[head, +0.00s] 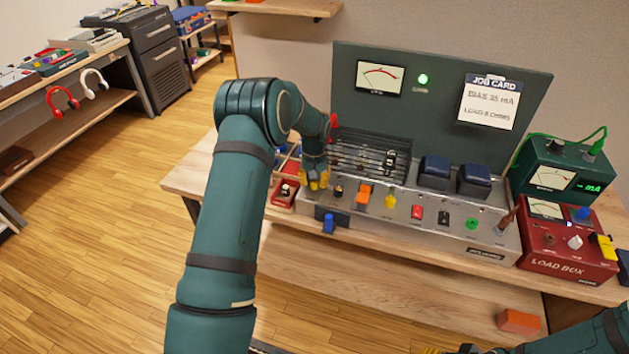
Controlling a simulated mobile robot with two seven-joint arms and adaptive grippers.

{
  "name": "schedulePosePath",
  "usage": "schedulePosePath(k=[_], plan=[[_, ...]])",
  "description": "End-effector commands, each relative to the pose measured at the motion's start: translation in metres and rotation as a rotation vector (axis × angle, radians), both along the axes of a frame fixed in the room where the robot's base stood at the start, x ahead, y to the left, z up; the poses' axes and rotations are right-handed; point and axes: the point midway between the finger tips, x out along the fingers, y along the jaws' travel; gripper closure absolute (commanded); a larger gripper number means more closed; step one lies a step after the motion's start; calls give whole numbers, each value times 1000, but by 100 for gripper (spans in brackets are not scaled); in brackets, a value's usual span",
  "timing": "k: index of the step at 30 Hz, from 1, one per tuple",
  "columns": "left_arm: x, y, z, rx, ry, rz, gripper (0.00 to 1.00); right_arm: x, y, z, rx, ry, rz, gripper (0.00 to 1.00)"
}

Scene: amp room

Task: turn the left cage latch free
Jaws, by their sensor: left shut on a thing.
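The amplifier chassis (455,232) stands on the wooden bench, with a dark slatted cage (368,158) on its top left. My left gripper (315,183) comes down at the cage's front left corner, yellow fingertips low by the chassis edge. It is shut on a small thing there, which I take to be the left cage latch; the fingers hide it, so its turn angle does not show. My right gripper (434,350) shows only as a sliver at the bottom edge; its jaws cannot be made out.
Coloured knobs and switches line the chassis front, with an orange one (363,194) close right of my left gripper. Two dark blue transformers (434,171) stand right of the cage. A red load box (566,247) and green meter (553,178) are at the right.

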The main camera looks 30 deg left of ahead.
Motion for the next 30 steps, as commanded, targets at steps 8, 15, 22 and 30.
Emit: schedulePosePath(k=[8, 15, 22, 30], plan=[[0, 0, 0, 0, -1, -107, 100, 0, 0, 0, 0, 0, 0, 53], [0, 0, 0, 0, -1, -135, 100, 0, 0, 0, 0, 0, 0, 53], [0, 0, 0, 0, -1, -136, 100, 0, 0, 0, 0, 0, 0, 53], [0, 0, 0, 0, -1, -135, 39, 0, 0, 0, 0, 0, 0, 53]])
